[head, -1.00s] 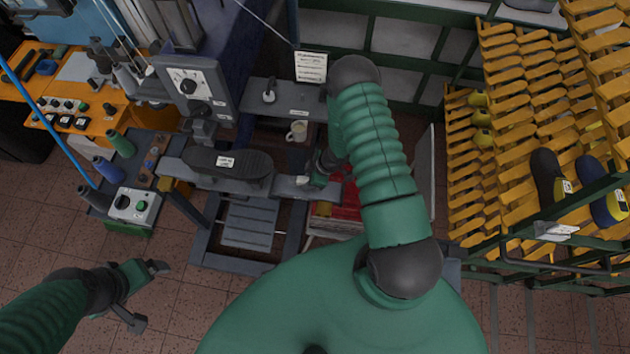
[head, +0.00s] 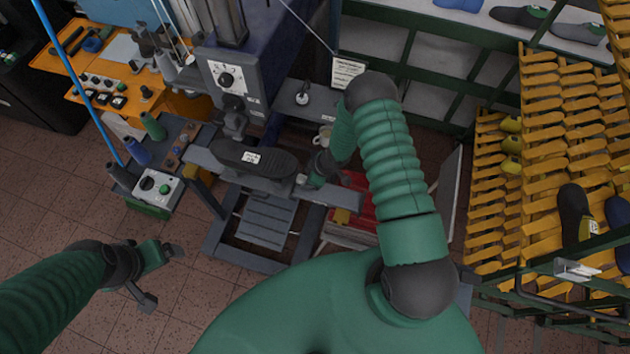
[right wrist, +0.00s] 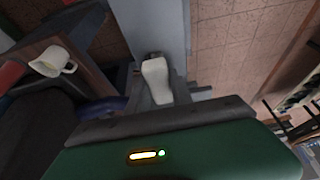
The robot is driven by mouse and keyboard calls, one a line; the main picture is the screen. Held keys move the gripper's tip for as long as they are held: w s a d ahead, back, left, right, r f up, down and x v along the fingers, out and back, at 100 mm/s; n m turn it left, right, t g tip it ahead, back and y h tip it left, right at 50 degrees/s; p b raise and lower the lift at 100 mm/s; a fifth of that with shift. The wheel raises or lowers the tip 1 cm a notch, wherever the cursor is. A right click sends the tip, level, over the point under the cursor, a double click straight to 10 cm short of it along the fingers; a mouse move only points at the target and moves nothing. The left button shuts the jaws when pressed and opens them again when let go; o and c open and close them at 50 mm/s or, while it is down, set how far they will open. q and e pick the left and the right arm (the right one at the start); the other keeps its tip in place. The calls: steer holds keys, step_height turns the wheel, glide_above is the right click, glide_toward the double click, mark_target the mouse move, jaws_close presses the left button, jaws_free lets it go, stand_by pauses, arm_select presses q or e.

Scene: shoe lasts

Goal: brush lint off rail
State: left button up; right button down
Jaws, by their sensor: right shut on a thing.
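The rail is a grey bar (head: 325,195) across the front of the machine, with a dark shoe form (head: 255,159) lying over its left part. My right gripper (head: 304,181) is just above the rail, close to the right end of the shoe form. It is shut on a small whitish thing, seen between the fingers in the right wrist view (right wrist: 157,80); this may be the brush, but I cannot tell for certain. The grey bar (right wrist: 152,25) runs behind it there. I cannot make out any lint. My left gripper (head: 163,276) is open and empty over the floor.
A control box (head: 152,189) is at left. Yellow racks (head: 540,130) with shoe forms fill the right side.

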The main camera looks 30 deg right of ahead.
steer(key=shift+w+a, duration=0.1)
steer(key=shift+w, duration=0.05)
steer(key=shift+r, duration=0.15)
step_height(320, 180, up, 6)
steer(key=p, duration=0.5)
steer(key=shift+r, duration=1.45)
